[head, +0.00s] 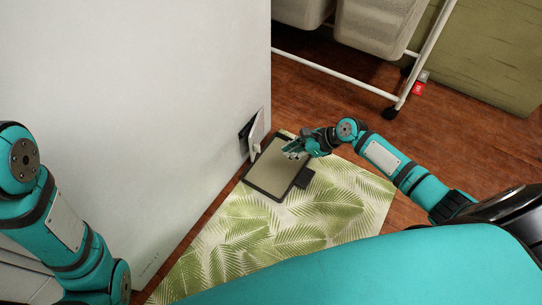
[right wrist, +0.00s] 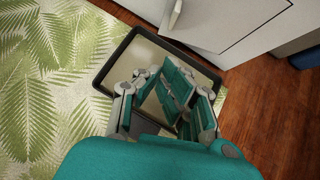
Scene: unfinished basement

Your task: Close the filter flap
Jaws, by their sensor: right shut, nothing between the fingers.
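The filter flap (head: 258,131) is a small white panel low on the side of a large white appliance (head: 150,110). It stands out from the wall at an angle, with a dark opening (head: 245,130) beside it. A small pale knob-like part (head: 256,150) shows just below the flap; a similar pale part (right wrist: 176,14) shows at the top of the right wrist view. My right gripper (head: 292,152) is shut and empty, to the right of the flap and apart from it, above a tray. In the right wrist view, the gripper (right wrist: 168,92) hides part of the tray. My left gripper is out of view.
A dark-rimmed shallow tray (head: 262,186) lies on a leaf-patterned mat (head: 250,238) against the appliance. A white rack with grey bins (head: 375,25) stands at the back, above wooden floor (head: 450,135). The floor to the right of the mat is clear.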

